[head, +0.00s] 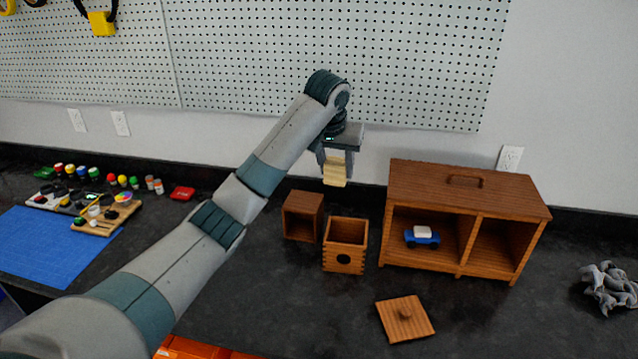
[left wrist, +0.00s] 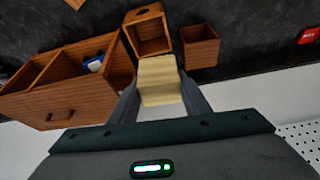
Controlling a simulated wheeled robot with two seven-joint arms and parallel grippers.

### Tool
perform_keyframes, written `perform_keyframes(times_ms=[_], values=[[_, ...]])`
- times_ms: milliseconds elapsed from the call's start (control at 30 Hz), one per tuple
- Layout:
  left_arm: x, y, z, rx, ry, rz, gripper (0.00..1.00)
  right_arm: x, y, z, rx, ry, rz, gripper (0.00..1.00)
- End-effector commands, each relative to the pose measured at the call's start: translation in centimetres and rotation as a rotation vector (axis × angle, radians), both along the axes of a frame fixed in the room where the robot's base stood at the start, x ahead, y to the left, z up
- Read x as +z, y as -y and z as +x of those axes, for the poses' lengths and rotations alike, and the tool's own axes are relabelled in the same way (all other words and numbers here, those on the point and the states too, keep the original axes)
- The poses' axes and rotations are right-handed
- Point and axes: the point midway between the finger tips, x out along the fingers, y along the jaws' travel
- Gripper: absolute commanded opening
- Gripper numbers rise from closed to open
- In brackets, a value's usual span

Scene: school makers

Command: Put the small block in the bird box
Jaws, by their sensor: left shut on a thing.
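My left gripper (head: 336,160) is shut on a small pale wooden block (head: 335,170), held in the air above and behind the bird box. The block also shows between the fingers in the left wrist view (left wrist: 158,80). The bird box (head: 345,258) is a small open-topped wooden box with a round hole in its front, standing on the dark counter. It shows in the left wrist view (left wrist: 150,14) just beyond the block. A square wooden lid with a knob (head: 405,317) lies on the counter in front of it. My right gripper is not in view.
A small open wooden box (head: 302,216) stands left of the bird box. A two-bay wooden cabinet (head: 465,190) with a blue toy car (head: 422,237) stands right. Grey crumpled objects (head: 607,290) lie far right. Paints and a blue mat (head: 58,245) are at left.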

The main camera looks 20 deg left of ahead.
Motion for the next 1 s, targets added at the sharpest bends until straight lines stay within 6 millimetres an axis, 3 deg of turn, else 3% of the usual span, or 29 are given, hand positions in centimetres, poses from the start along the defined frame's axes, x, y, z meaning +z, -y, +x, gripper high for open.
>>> perform_keyframes(times_ms=[267,433,600,733,1000], values=[[2.6,5.7,-1.9,-0.096,0.005,0.004,0.20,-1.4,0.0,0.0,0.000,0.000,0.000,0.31],[2.0,9.5,-5.0,-0.163,0.001,0.001,0.20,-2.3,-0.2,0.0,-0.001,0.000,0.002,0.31],[0.2,11.4,-8.1,-0.198,0.000,0.000,0.20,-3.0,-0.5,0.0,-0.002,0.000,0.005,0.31],[-1.6,11.8,-10.6,-0.210,0.001,0.005,0.20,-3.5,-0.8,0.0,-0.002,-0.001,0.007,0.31],[-7.2,10.9,-17.4,-0.191,-0.001,0.004,0.20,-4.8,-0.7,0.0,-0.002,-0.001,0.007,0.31]])
